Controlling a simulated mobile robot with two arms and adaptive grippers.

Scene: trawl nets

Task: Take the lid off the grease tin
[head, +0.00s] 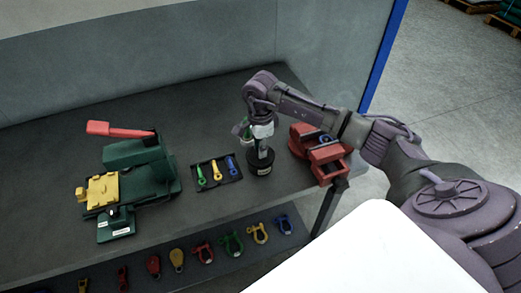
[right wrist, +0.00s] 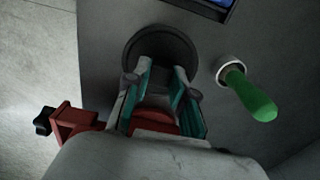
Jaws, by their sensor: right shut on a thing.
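The grease tin (head: 260,165) is a small dark round tin with a pale label, upright on the grey bench left of the red vise. My right gripper (head: 260,146) points down at its top. In the right wrist view the teal-padded fingers (right wrist: 160,82) reach to a dark round shape (right wrist: 160,38), which looks like the tin's lid. The right gripper is shut on the lid, though the contact is mostly hidden by the fingers. I cannot tell whether the lid is apart from the tin. My left gripper is not in view.
A red vise (head: 326,162) stands close right of the tin. A green-handled tool (right wrist: 250,95) in a pale holder is beside the gripper. A dark tray (head: 231,164) of coloured pieces and a green machine (head: 145,165) are left. Several shackles (head: 232,243) line the front.

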